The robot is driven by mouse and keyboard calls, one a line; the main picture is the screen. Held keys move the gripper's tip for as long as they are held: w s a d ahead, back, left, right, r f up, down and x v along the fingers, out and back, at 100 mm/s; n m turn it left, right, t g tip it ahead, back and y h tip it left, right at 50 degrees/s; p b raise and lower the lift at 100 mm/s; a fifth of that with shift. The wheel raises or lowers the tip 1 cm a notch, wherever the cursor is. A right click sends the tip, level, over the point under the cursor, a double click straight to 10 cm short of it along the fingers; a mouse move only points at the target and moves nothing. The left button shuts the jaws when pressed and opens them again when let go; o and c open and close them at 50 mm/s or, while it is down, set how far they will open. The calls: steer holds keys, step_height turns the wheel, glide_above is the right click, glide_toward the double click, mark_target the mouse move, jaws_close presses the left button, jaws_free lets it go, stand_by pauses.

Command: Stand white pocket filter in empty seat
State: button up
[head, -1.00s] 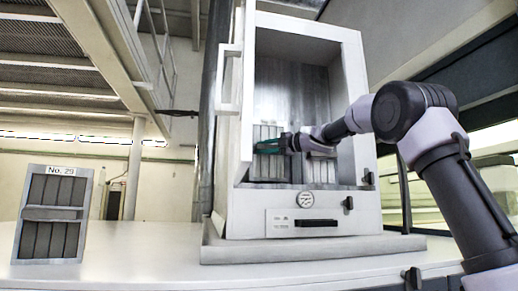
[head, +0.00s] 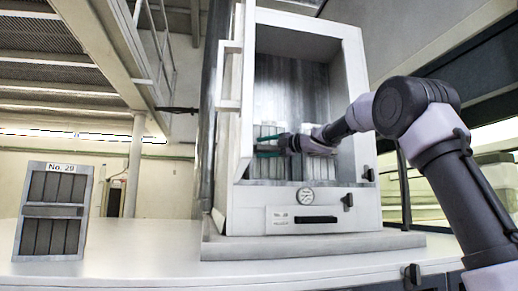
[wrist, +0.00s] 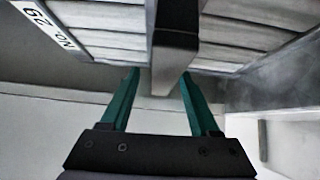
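In the wrist view, pale ribbed filter faces (wrist: 110,43) show on both sides of a grey metal bar (wrist: 175,55) of the rack. My gripper (wrist: 161,75) is inside the cabinet, in front of the rack. Its two green fingers are apart, one to each side of the bar, with nothing held between them. It also shows in the head view (head: 266,148), covering part of the filters. I cannot make out an empty seat or single out the pocket filter.
A second rack (head: 52,211) marked No. 29, with dark panels, stands on the left of the white table (head: 140,240). The table between is clear.

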steer(key=shift+f, duration=0.1)
steer(key=v, duration=1)
steer(key=shift+s+d+r, duration=0.2)
steer(key=shift+d, duration=0.1)
